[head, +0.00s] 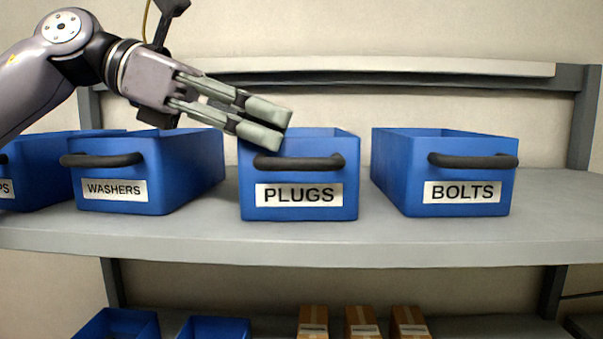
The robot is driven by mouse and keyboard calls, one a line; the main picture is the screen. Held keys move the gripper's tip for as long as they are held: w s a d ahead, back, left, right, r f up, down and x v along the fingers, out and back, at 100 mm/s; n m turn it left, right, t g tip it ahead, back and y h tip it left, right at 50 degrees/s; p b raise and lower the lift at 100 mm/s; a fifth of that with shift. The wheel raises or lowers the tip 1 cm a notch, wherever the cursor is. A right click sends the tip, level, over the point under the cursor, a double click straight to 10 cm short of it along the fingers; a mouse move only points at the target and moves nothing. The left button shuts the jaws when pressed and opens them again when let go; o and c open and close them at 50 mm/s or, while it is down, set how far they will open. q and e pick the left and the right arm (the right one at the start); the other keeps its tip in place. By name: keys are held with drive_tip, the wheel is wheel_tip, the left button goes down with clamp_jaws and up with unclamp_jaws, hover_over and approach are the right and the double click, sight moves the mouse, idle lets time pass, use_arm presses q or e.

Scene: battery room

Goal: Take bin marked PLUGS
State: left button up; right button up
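The blue bin marked PLUGS (299,212) stands at the middle of the shelf, with a black handle (312,162) across its front above the white label. My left gripper (268,124) reaches in from the upper left. Its fingertips are in front of the bin's upper left part, just above the handle's left end. Whether the lower fingertip touches the handle cannot be told. The fingers hide part of the bin's rim and left front. My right gripper is not in view.
Blue bins marked WASHERS (110,208) and BOLTS (440,211) stand to either side on the grey shelf (300,245). Another bin (30,170) is cut off at left. An upper shelf (420,68) runs behind. Below are blue bins (120,325) and orange-brown boxes (362,322).

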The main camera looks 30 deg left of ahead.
sight(305, 140)
use_arm(q)
drive_tip(key=p+x, duration=0.3)
drive_tip(key=x, duration=0.1)
drive_tip(key=shift+d, duration=0.35)
drive_tip(key=shift+w+d+f, duration=0.15)
drive_tip(key=shift+d+f, duration=0.05)
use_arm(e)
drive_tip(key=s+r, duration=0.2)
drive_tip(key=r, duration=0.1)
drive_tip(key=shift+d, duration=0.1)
use_arm(q)
drive_tip(key=shift+c, duration=0.3)
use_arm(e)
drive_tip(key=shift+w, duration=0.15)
use_arm(q)
drive_tip(key=shift+a, duration=0.1)
clamp_jaws()
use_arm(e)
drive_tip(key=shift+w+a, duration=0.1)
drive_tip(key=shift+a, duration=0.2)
use_arm(q)
drive_tip(key=shift+r, duration=0.1)
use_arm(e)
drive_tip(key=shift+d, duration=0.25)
